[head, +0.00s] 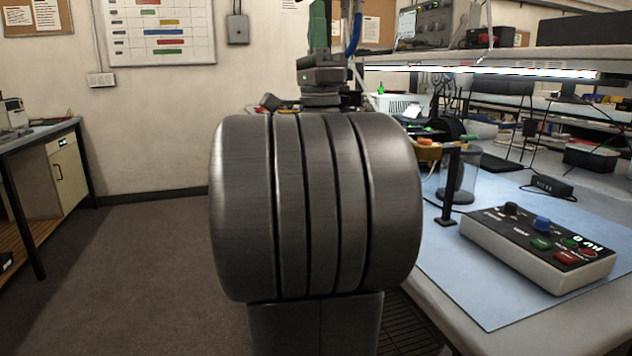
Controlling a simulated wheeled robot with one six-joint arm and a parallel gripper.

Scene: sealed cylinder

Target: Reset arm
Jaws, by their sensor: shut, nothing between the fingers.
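A large dark metal drum with grooves, which appears to be part of my own arm, fills the middle of the head view. More upright parts rise behind its top, and I cannot tell if they are mine. My gripper's fingers do not show in this view. On the bench to the right, a clear cylinder (461,172) with a dark base stands upright on the blue mat (450,262). A black post (447,205) stands beside it, with an orange piece (429,150) near its top. The drum hides whatever lies straight behind it.
A control box (541,246) with coloured buttons lies on the mat at the right. A small black box (552,186) is behind it. Shelves with a bright lamp (490,72) hang over the bench. A side table (45,140) stands far left; the floor between is clear.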

